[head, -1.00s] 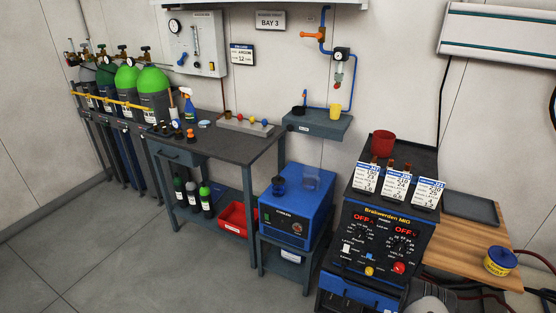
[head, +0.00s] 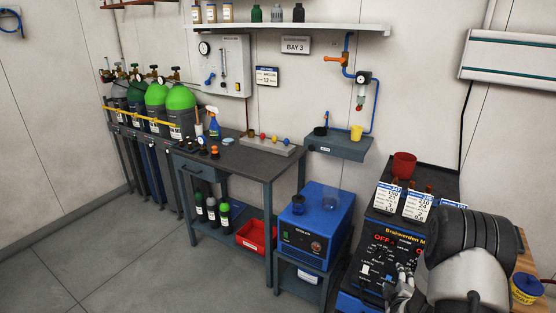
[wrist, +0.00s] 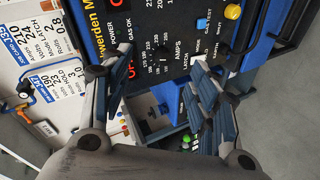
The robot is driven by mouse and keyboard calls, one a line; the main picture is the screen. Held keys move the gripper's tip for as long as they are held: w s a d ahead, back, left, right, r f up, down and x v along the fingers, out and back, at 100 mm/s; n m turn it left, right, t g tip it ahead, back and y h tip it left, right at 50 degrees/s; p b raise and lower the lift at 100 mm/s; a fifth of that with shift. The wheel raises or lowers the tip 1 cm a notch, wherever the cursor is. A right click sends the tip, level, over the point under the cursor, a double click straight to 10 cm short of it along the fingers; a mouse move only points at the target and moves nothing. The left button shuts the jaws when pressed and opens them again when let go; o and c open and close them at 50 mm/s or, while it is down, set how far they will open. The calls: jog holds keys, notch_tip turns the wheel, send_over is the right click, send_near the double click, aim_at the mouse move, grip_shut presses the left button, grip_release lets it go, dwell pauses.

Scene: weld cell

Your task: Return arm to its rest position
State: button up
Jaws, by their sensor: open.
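My gripper (wrist: 165,85) is open and empty in the wrist view, its two ridged fingers spread apart in front of the welder's black panel. In the head view my gripper (head: 403,280) is small at the lower right, over the lower front of the welder (head: 380,262), with my arm reaching in from the right. The arm hides the right part of the welder panel. I cannot tell how far the fingers are from the panel. The welder also shows in the wrist view (wrist: 140,18), with its AMPS knob between the fingers.
A red cup (head: 403,165) and data cards (head: 388,195) sit on top of the welder. A blue cooler unit (head: 312,240) stands left of it. The workbench (head: 262,165) and gas cylinders (head: 180,105) are further left. A yellow tub (head: 526,288) is at right. Floor at left is clear.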

jog(key=a+r+m+g+y, duration=0.15)
jog(key=a+r, duration=0.45)
jog(key=r, duration=0.6)
jog(key=s+a+r+m+g+y, duration=0.2)
jog(key=s+a+r+m, duration=0.2)
jog(key=s+a+r, duration=0.55)
jog(key=s+a+r+m+g, duration=0.2)
jog(key=s+a+r, duration=0.1)
jog(key=s, duration=0.9)
jog(key=s+a+r+m+g+y, duration=0.1)
jog(key=s+a+r, duration=0.3)
jog(key=s, duration=0.8)
jog(key=shift+s+a+m+g, duration=0.2)
jog(key=shift+a+m+g, duration=0.25)
jog(key=shift+a+m, duration=0.15)
